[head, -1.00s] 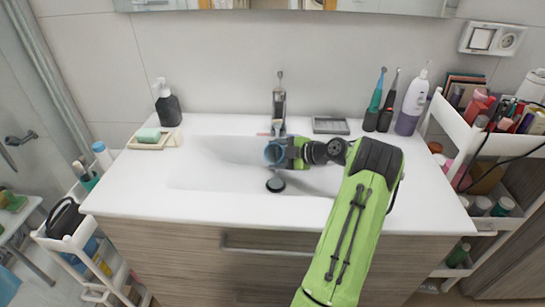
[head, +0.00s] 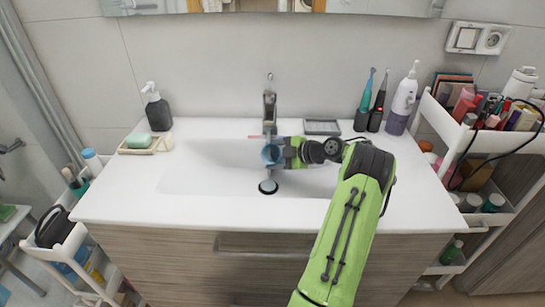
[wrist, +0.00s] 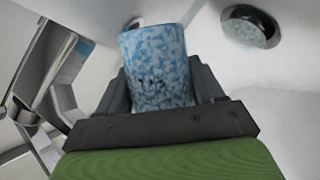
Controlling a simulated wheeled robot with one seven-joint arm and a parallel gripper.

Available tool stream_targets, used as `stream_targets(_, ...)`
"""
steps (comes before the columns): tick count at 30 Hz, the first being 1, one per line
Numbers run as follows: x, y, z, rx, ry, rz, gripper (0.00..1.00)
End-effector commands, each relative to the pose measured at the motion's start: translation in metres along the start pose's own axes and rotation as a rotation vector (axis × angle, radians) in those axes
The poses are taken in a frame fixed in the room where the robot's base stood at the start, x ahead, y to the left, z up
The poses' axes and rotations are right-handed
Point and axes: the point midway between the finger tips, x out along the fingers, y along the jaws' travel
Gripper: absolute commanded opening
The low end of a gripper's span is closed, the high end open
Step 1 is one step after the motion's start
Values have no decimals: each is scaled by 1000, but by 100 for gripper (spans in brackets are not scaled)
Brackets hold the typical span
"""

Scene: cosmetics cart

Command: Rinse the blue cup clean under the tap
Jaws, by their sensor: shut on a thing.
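The blue cup (head: 271,155) is held over the white sink basin (head: 215,172), close in front of and below the tap (head: 269,108). My gripper (head: 283,154) comes from the right and is shut on it. In the wrist view the cup (wrist: 158,60) is mottled blue and white, with small dark specks on its side, and sits between the dark fingers. The metal tap (wrist: 42,80) stands left of it there. The inside of the cup is not clear, and I cannot tell whether water is running.
The round drain (head: 268,187) lies below the cup; it also shows in the wrist view (wrist: 250,27). A soap dispenser (head: 157,110) and a soap dish (head: 145,145) stand left. Electric toothbrushes (head: 378,105) and a white-purple bottle (head: 402,103) stand right. Carts flank the counter.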

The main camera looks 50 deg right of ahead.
Motion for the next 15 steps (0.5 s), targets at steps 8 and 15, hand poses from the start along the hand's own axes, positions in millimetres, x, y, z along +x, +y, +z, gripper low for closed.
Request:
stream_targets(8, -3, -5, -1, -1, 0, -1, 33)
stream_targets(15, -16, -22, -9, 0, -2, 0, 33)
